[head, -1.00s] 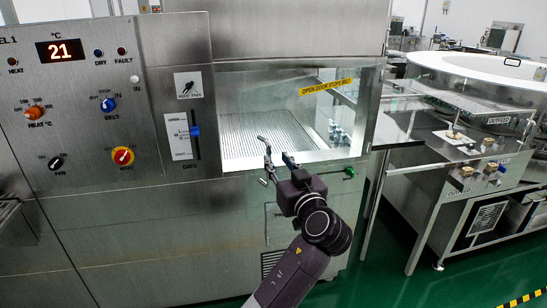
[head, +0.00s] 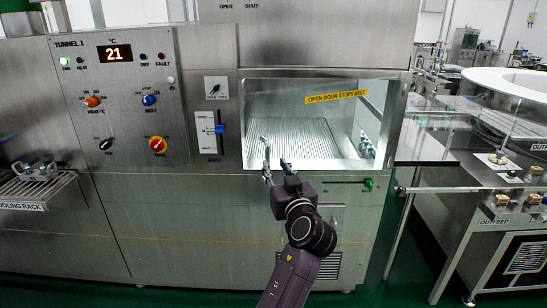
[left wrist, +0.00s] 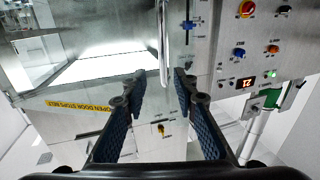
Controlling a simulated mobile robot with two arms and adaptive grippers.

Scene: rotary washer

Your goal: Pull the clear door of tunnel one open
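The clear door (head: 300,110) of tunnel one looks shut in the steel front, with a yellow "OPEN DOOR STOPS BELT" label (head: 336,97). A belt shows through it. A thin upright handle bar (head: 264,150) stands at the door's left side. My left gripper (head: 277,168) is in front of the door's lower left corner. In the left wrist view, which is upside down, its two dark fingers (left wrist: 160,82) are apart. The handle bar (left wrist: 163,40) appears between the fingertips; I cannot tell whether they touch it. My right gripper is in neither view.
The control panel (head: 122,100) with knobs and a red "21" display is left of the door, with a slide lever (head: 220,129) between. A cooling rack (head: 35,190) juts out far left. A steel outfeed table (head: 450,150) stands right. A green knob (head: 369,184) sits below the door.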

